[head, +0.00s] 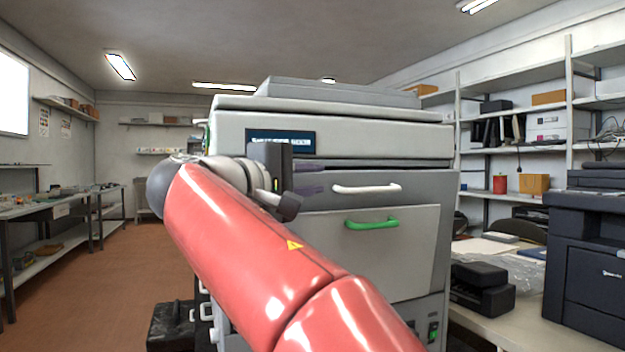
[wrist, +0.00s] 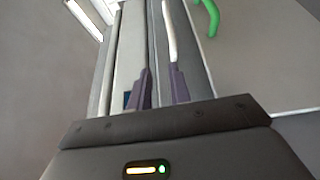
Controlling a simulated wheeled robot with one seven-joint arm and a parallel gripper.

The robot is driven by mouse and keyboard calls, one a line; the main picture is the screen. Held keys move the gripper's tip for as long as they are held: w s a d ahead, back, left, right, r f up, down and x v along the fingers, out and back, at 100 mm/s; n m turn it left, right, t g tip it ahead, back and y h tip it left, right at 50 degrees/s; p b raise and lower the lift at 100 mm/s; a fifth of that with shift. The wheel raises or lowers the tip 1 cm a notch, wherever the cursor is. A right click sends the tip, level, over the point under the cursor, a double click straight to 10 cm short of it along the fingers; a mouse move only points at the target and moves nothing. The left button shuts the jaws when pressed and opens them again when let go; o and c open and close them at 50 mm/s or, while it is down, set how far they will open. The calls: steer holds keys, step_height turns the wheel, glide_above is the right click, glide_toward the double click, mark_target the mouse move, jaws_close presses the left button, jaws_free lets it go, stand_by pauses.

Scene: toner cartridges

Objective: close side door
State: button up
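The large grey-white printer (head: 400,300) stands in the middle of the head view. Its front has an upper drawer with a white handle (head: 367,188) and a panel below with a green handle (head: 372,224). Both handles also show in the wrist view, the white one (wrist: 170,30) and the green one (wrist: 210,18). I cannot pick out a side door; much of the printer's left side is hidden behind my arm. My gripper (head: 309,179) is before the upper front, left of the white handle. Its two purple fingers (wrist: 161,88) are apart with nothing seen between them.
A dark display (head: 298,140) with light text is on the printer's front. A black object (head: 172,326) is on the floor at its left. A table (head: 510,325) with a dark printer (head: 590,265) stands at right. The floor at left is open beside a workbench (head: 65,207).

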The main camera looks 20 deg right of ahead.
steer(key=v, duration=0.7)
